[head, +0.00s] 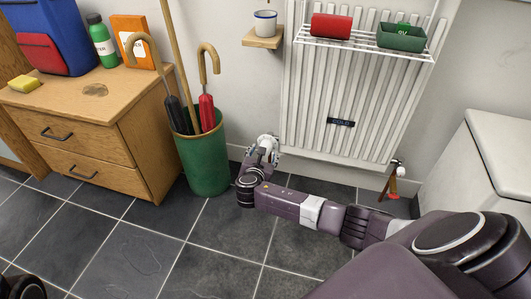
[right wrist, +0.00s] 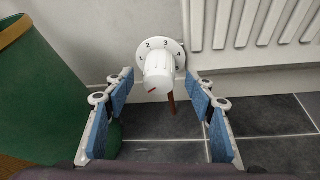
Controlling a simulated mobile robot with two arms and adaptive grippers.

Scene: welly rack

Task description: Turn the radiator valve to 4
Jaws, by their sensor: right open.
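The radiator valve (right wrist: 159,72) is a white ribbed knob in front of a round white dial with numbers. I can read 2, 3 and 4 along the dial's top and right. A short red mark shows at the lower left of the knob's front. My right gripper (right wrist: 158,82) is open, its blue-padded fingers on either side of the knob with visible gaps. In the head view my right gripper (head: 262,152) is low by the radiator's (head: 345,75) lower left corner and mostly hides the valve.
A green bin (head: 204,165) with umbrellas stands close left of my right gripper. A wooden cabinet (head: 130,120) is farther left. A wire shelf (head: 365,45) holds a red roll and a green tub. A white chest (head: 500,140) stands at right. Tiled floor is clear in front.

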